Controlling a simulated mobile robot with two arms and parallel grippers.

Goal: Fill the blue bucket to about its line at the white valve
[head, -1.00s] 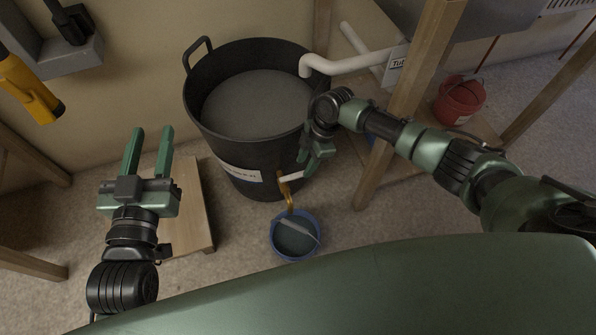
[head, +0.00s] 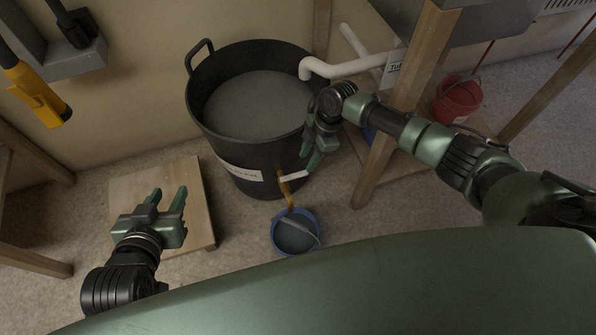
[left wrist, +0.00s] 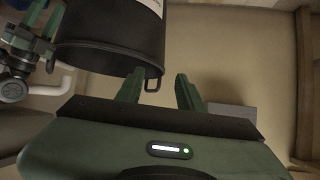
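The blue bucket (head: 316,243) stands on the floor in front of the big black tub (head: 222,145), with its handle across the opening. Grey-blue liquid shows inside; its line cannot be made out. A brown spout (head: 285,187) comes down from the tub to the bucket; I cannot tell whether liquid is running. The white valve lever (head: 293,175) points right from the spout. My right gripper (head: 312,163) is at the lever's right end; its finger gap is hidden. My left gripper (head: 167,196) is open and empty above a wooden board, also in the left wrist view (left wrist: 160,88).
The wooden board (head: 197,190) lies left of the tub. A white pipe (head: 345,66) reaches over the tub's rim. A wooden table leg (head: 375,172) and a red bucket (head: 458,99) are at right. A yellow tool (head: 38,98) hangs at upper left.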

